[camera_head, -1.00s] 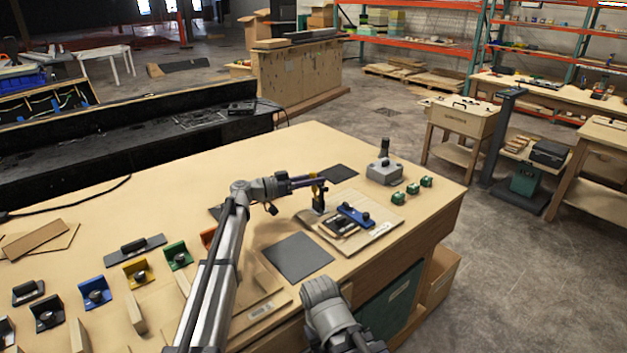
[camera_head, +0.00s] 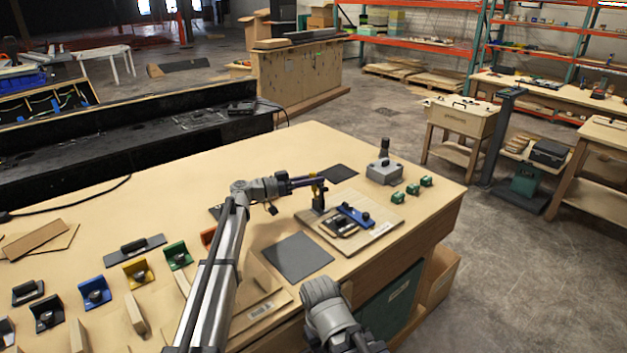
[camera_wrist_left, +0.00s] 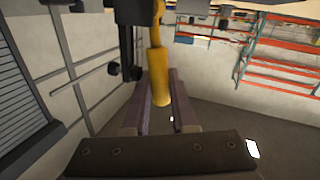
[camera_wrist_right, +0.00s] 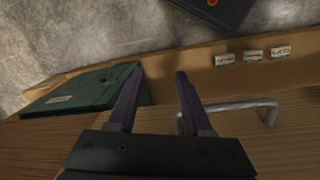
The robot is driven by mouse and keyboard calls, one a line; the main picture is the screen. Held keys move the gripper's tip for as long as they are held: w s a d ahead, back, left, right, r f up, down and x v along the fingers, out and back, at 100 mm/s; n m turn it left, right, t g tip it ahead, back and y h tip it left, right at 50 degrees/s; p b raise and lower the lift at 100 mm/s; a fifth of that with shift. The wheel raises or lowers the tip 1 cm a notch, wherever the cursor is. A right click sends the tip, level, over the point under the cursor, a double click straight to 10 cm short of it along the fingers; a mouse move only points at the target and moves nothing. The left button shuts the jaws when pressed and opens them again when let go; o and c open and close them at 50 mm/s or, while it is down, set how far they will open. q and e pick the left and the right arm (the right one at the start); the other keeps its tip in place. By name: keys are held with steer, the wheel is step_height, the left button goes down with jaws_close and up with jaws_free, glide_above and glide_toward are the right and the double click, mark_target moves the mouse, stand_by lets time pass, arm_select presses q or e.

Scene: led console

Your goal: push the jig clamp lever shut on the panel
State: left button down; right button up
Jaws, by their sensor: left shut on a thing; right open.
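The jig board (camera_head: 375,234) lies on the workbench with a dark panel (camera_head: 338,223) and a blue bar (camera_head: 355,216) on it. The clamp (camera_head: 318,203) stands at the board's back left, and its yellow lever (camera_head: 318,188) points up. My left gripper (camera_head: 322,180) is at the lever's top. In the left wrist view the yellow lever (camera_wrist_left: 160,85) sits between the two fingers, and the gripper is shut on it. My right gripper (camera_wrist_right: 155,88) is open and empty in the right wrist view. Its fingers do not show in the head view.
A grey mat (camera_head: 298,256) lies in front of the jig. A grey device (camera_head: 384,171) and several green blocks (camera_head: 412,189) are to its right. Coloured brackets (camera_head: 135,273) stand at the left. A metal handle (camera_wrist_right: 235,107) is close to my right gripper.

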stand_by(0.7)
arm_select(q)
steer(key=shift+w+a+f+n+b, duration=0.2)
steer(key=shift+w+f+n+b, duration=0.1)
steer(key=shift+n+b, duration=0.25)
steer(key=shift+w+a+n+h+b, duration=0.35)
steer(key=shift+n+b, duration=0.2)
steer(key=shift+n, duration=0.3)
steer(key=c, duration=1)
jaws_free()
steer(key=shift+r, duration=0.15)
step_height(320, 180, up, 10)
steer(key=p, duration=1)
